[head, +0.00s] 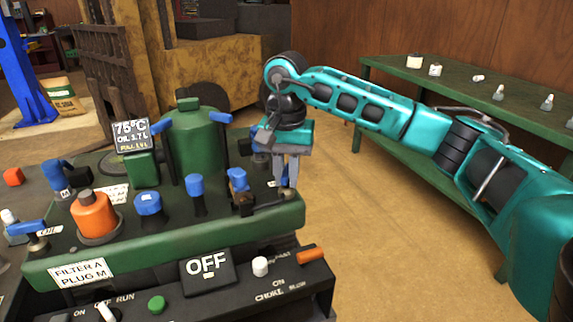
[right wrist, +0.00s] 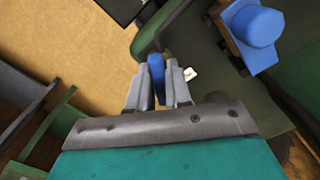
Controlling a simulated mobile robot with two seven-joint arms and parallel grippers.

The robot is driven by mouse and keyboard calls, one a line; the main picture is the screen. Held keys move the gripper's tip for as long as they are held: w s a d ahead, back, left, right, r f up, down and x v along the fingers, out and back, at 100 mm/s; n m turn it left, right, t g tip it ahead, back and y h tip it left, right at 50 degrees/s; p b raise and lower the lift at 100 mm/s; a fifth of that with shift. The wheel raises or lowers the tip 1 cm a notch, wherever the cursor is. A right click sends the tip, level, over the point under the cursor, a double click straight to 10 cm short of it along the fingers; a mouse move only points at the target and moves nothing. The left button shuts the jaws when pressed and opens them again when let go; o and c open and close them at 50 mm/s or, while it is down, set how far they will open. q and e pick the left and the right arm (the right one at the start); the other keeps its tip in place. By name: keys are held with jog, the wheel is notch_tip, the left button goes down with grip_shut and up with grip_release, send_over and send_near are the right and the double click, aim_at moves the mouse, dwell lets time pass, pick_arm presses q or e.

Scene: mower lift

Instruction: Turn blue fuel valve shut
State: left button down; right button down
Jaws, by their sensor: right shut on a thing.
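My right gripper (head: 286,184) reaches down at the right end of the green machine deck. In the right wrist view its fingers (right wrist: 158,88) are shut on a blue lever (right wrist: 157,70), seen edge-on between them. I take this lever to be the blue fuel valve's handle. In the head view the fingers mostly hide it, so its turn angle cannot be told. A small white tag (right wrist: 190,74) shows beside the fingertips. My left gripper is not in view.
The green deck (head: 150,247) carries an orange cap (head: 94,214), a blue cap (head: 148,204), other blue-topped fittings and a green tank (head: 195,150). An OFF panel (head: 207,268) is in front. A green bench (head: 470,95) stands at right; floor between is clear.

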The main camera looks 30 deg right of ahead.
jog(key=m, duration=0.2)
jog(key=m+p, duration=0.1)
jog(key=shift+r+m, duration=0.2)
jog(key=shift+m, duration=0.2)
jog(key=m+p, duration=0.2)
jog(key=m, duration=0.2)
jog(key=shift+m+p, duration=0.3)
jog(key=shift+m, duration=0.6)
jog(key=shift+f+m, duration=0.1)
jog(key=shift+m, duration=0.7)
jog(key=shift+m+p, duration=0.3)
jog(key=shift+m, duration=0.1)
jog(key=c, duration=1.1)
grip_release()
jog(key=shift+c, duration=0.2)
